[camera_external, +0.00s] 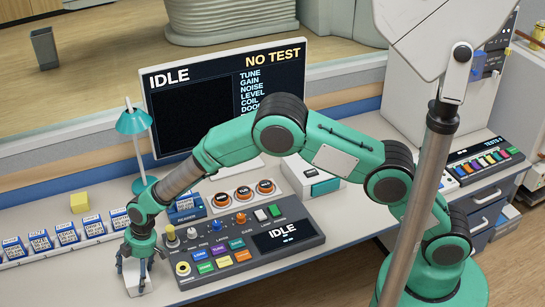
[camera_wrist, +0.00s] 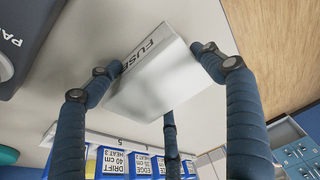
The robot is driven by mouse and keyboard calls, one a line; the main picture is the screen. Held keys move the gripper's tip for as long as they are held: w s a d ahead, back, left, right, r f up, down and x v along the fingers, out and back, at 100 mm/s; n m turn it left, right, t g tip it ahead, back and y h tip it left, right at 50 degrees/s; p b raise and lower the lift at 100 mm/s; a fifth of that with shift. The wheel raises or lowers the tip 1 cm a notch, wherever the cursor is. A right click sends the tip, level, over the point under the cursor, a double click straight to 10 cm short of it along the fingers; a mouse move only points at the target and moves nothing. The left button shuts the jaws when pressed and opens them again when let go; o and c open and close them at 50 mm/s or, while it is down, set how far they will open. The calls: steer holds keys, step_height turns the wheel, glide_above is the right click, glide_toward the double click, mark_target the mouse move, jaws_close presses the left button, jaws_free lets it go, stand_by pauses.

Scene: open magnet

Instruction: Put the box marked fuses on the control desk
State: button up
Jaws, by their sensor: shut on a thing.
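My gripper (camera_external: 136,268) points down at the front left of the desk, left of the control panel. Its dark fingers are closed around a small white box (camera_external: 139,281). In the wrist view the box (camera_wrist: 150,80) sits between the fingers, tilted in the picture, and its side reads "FUSE", with the rest of the word covered. The control desk (camera_external: 205,291) is a long pale worktop below the screen. I cannot tell whether the box touches the desk top or hangs just above it.
The control panel (camera_external: 236,243) with coloured buttons is close to the right of my gripper. A row of blue-and-white labelled boxes (camera_external: 67,234) stands to the left. A teal lamp (camera_external: 133,122), a yellow block (camera_external: 79,202) and an "IDLE" screen (camera_external: 196,108) are behind.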

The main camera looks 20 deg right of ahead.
stand_by(0.3)
steer(key=o, duration=1.3)
steer(key=shift+o, duration=0.2)
steer(key=p+v, duration=0.2)
steer(key=v, duration=1)
